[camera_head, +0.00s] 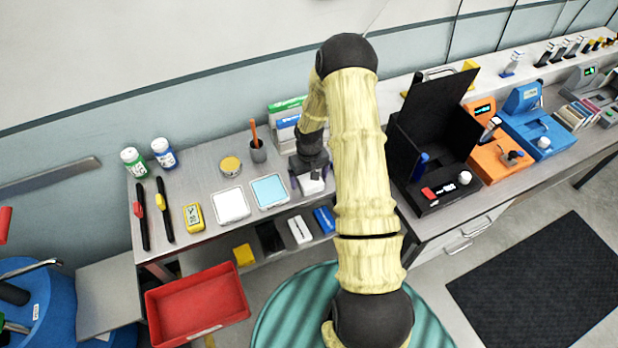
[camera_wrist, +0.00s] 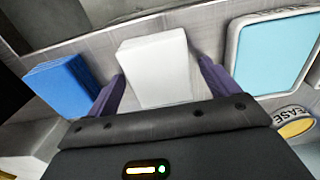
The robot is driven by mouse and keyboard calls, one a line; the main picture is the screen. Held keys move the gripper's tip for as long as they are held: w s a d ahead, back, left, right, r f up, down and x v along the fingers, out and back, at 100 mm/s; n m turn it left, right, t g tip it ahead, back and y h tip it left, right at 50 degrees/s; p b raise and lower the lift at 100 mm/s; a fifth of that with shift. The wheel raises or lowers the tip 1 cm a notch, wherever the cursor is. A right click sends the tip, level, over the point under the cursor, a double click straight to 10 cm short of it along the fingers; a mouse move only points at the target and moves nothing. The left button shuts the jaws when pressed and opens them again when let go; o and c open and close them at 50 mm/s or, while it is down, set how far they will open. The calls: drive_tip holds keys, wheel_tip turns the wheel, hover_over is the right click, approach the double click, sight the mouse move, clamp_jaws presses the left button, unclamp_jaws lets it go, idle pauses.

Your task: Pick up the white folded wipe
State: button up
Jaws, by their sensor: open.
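The white folded wipe (camera_wrist: 158,70) shows in the wrist view as a pale block on the grey bench, with the two purple fingers of my gripper (camera_wrist: 161,70) on either side of it. The fingers are open, and small gaps seem to separate them from its sides. In the head view my gripper (camera_head: 309,183) is low over the bench's front part, with the white wipe (camera_head: 313,186) partly showing beneath it. My wrist and arm hide part of it there.
A blue block (camera_wrist: 62,84) lies left of the wipe in the wrist view. A light-blue tray (camera_wrist: 273,55) lies to the right, with a grease tin (camera_wrist: 296,124) near it. In the head view, a black open box (camera_head: 440,130) stands right of my arm.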

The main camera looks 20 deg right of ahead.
drive_tip(key=shift+c, duration=0.2)
idle(0.3)
drive_tip(key=c, duration=1)
drive_tip(key=shift+r, duration=0.15)
wheel_tip(320, 180, up, 10)
drive_tip(key=b, duration=0.3)
